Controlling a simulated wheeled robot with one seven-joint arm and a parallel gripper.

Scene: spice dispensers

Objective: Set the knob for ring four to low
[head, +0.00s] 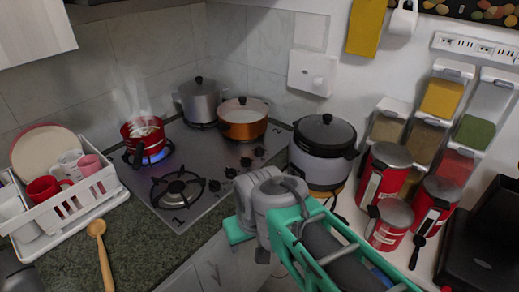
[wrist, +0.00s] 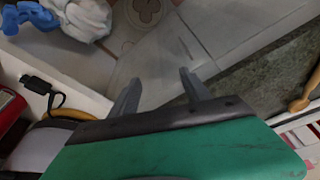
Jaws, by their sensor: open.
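A red pot (head: 143,134) steams over a blue flame at the left. A silver pot (head: 201,103) and an orange pot (head: 243,120) stand at the back. I cannot read the knob settings or which knob is ring four's. My gripper (wrist: 160,78) is open and empty, away from the knobs; in the head view, its teal body (head: 238,230) is in front of the counter.
A rice cooker (head: 322,150) stands right of the stove, close behind my arm. Red canisters (head: 384,175) and wall spice dispensers (head: 440,98) are further right. A dish rack (head: 70,205) and wooden spoon (head: 100,250) lie at the left. The wrist view shows pale cabinet fronts (wrist: 165,60).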

